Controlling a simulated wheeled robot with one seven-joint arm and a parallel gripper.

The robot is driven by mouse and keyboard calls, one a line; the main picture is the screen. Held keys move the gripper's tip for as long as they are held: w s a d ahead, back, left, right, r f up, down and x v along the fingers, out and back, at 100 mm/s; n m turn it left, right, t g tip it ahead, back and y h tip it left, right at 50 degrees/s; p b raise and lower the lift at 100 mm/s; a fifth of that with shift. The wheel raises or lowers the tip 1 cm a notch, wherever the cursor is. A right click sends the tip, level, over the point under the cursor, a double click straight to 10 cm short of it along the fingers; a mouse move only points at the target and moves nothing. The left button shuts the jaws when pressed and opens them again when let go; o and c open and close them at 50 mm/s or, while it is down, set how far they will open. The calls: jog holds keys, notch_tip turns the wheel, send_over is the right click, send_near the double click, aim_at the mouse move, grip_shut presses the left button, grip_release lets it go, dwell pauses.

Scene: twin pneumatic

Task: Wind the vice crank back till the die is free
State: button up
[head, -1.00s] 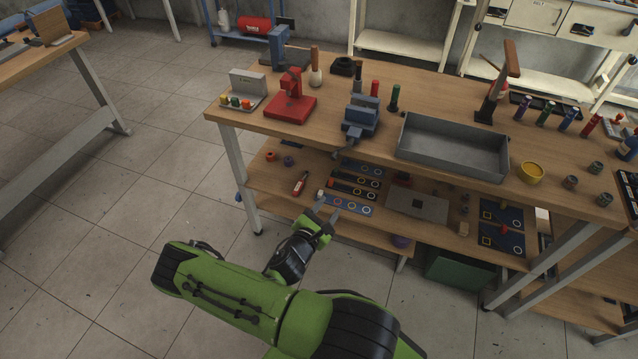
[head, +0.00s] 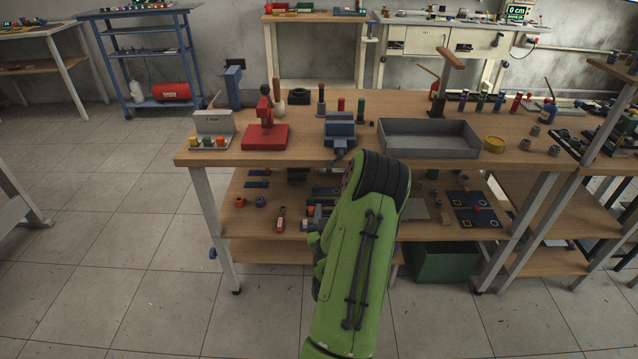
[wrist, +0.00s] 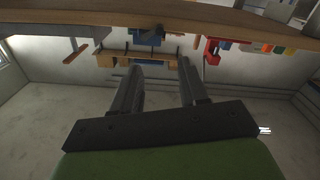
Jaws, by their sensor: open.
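The blue-grey vice (head: 339,128) stands near the front edge of the workbench (head: 300,160). Its dark crank (head: 338,156) shows at the bench edge, just left of my arm. I cannot make out a separate die in the jaws at this size. In the wrist view the blue vice (wrist: 147,40) appears upside down at the top, beyond the fingertips. My gripper (wrist: 158,66) is open and empty, apart from the vice and crank. In the head view my green arm hides the gripper.
A red press (head: 265,132) stands left of the vice and a grey tray (head: 430,139) right of it. Upright tools stand behind the vice. The lower shelf (head: 260,222) holds small parts. Floor in front of the bench is clear.

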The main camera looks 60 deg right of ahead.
aim_at(329, 172)
jog(key=p+x, duration=0.5)
jog(key=x, duration=1)
jog(key=shift+d, duration=0.2)
jog(key=shift+f, duration=0.1)
grip_shut()
jog(key=shift+s+d+f+n+b, duration=0.1)
jog(key=shift+s+f+n+b, duration=0.15)
jog(key=shift+n+b, duration=0.7)
